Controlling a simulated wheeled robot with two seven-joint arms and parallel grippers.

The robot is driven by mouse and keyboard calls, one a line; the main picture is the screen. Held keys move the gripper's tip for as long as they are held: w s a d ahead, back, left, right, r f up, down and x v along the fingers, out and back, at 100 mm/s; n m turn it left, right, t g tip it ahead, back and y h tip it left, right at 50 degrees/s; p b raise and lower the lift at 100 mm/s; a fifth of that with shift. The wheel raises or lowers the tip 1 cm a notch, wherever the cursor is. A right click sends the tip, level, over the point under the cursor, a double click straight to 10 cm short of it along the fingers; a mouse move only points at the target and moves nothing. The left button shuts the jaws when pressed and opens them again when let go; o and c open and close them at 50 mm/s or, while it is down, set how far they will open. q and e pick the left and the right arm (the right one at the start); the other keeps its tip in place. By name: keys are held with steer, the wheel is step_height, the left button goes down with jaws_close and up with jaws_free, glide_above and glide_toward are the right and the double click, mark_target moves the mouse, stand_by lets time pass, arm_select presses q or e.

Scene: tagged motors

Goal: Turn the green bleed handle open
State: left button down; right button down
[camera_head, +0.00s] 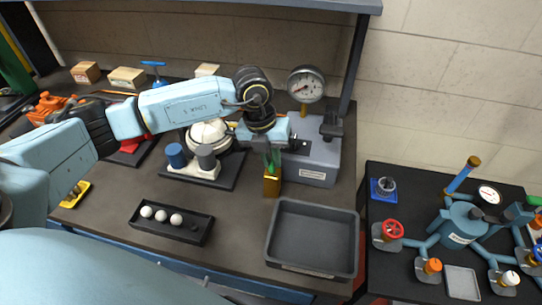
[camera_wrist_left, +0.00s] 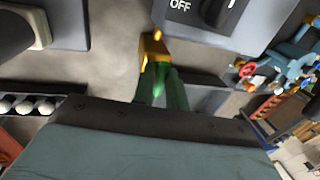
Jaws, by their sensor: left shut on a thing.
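My left gripper (camera_head: 271,160) points down in front of the grey box with the gauge. Its fingers are shut on the green bleed handle, whose bright green part shows between the fingertips in the left wrist view (camera_wrist_left: 158,88). Below the fingers is a brass-yellow block (camera_head: 272,187), also seen in the left wrist view (camera_wrist_left: 153,46). The fingers hide most of the handle, so its angle is hard to tell. My right gripper is not in view.
The grey box (camera_head: 318,158) with a dial gauge (camera_head: 306,84) stands just behind right. An empty grey tray (camera_head: 313,238) lies in front. A black tray (camera_head: 171,222) with white balls is front left. A dark side table (camera_head: 385,270) with valves stands at right.

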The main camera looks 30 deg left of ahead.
arm_select(q)
steer(key=c, duration=1.5)
jaws_free()
steer(key=shift+o, duration=0.2)
step_height(320, 180, up, 13)
steer(key=a+b, duration=0.1)
steer(key=a, duration=0.1)
steer(key=shift+s+a, duration=0.25)
steer(key=shift+s, duration=0.1)
